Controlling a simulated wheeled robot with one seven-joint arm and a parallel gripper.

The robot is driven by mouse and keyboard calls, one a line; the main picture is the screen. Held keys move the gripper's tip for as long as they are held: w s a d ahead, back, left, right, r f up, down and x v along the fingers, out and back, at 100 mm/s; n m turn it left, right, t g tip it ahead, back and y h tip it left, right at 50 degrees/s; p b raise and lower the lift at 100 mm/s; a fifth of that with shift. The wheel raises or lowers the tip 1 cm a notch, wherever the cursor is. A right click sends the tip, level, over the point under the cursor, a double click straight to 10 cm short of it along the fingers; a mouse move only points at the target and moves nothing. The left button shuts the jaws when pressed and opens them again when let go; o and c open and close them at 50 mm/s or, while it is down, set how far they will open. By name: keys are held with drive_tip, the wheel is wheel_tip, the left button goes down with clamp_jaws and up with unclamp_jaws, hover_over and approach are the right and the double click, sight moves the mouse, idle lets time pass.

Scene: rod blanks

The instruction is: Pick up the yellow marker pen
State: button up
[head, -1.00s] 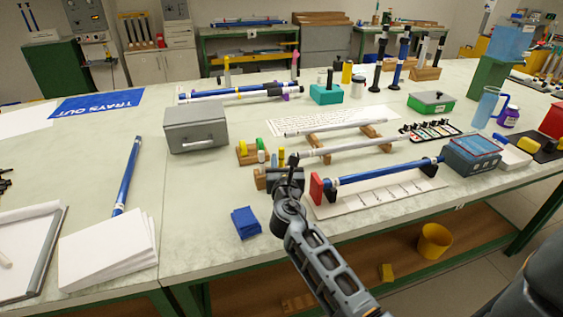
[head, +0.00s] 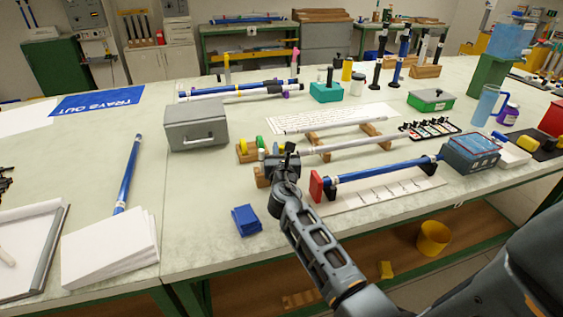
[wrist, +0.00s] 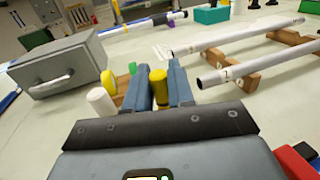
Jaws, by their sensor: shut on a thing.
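The yellow marker pen (wrist: 158,86) stands upright between the two fingers of my gripper (wrist: 160,78) in the wrist view. My gripper is shut on it. In the head view my gripper (head: 286,160) is at the wooden pen block (head: 262,178), and it hides the yellow marker there. I cannot tell whether the marker's lower end is still in the block. A white pen (wrist: 101,103), another yellow one (wrist: 108,82) and a green one (wrist: 132,68) stand left of my fingers in the wrist view.
A grey box (head: 196,134) stands left of the pen block. Pale rods (head: 345,143) on wooden supports and a blue rod (head: 380,170) with a red end block (head: 316,186) lie to the right. Blue pads (head: 246,220) lie in front. Table between box and papers is clear.

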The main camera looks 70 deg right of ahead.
clamp_jaws()
